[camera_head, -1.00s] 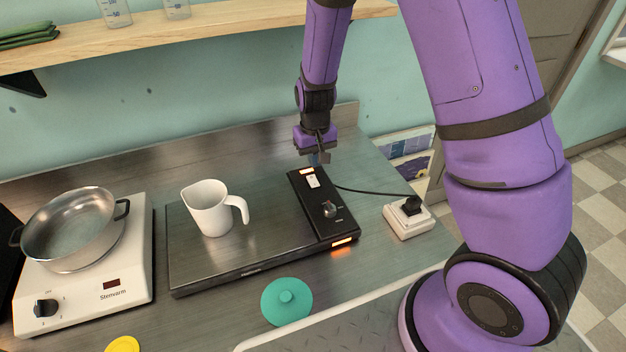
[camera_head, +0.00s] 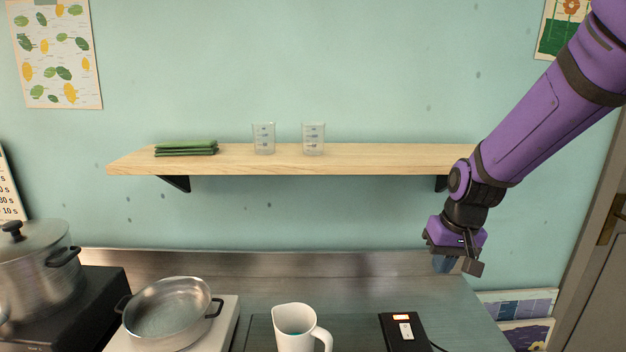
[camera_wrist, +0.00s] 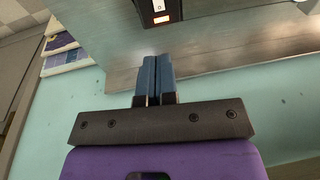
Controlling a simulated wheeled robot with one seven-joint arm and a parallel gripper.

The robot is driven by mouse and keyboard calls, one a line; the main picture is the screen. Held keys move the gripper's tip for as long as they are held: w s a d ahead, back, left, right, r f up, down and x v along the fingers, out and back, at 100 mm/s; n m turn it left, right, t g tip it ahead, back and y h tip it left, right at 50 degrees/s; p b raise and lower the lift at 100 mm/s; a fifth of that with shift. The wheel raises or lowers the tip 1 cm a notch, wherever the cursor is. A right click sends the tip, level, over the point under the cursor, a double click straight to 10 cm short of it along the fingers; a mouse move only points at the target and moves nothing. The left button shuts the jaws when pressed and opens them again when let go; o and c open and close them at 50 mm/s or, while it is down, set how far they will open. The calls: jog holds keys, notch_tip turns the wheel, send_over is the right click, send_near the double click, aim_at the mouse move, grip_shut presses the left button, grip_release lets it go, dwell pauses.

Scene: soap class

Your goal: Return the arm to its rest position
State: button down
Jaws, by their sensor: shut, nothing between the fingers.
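My gripper (camera_head: 457,265) hangs at the right of the head view, above the right end of the steel counter and in front of the wall. In the wrist view its two blue fingers (camera_wrist: 156,80) are pressed together with nothing between them. My purple arm comes down from the upper right corner of the head view.
A white jug (camera_head: 297,330) stands by the black control panel (camera_head: 402,332). A steel pan (camera_head: 168,310) and a lidded pot (camera_head: 35,265) are at left. A wooden shelf (camera_head: 350,160) holds two beakers (camera_head: 314,139) and green cloths (camera_head: 186,148). Open space lies above the counter.

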jog(key=s+d+r+t, duration=0.1)
jog(key=s+d+r, duration=0.1)
jog(key=s+r, duration=0.6)
jog(key=s+d+r+t+h, duration=0.1)
jog(key=s+d+r+t, duration=0.1)
jog(key=s+r, duration=0.6)
jog(key=s+d, duration=0.1)
jog(key=s, duration=0.4)
jog(key=shift+s+r+t, duration=0.2)
jog(key=shift+r+t, duration=0.1)
jog(key=shift+r, duration=0.05)
jog(key=c, duration=1.8)
grip_release()
jog(key=shift+c, duration=0.2)
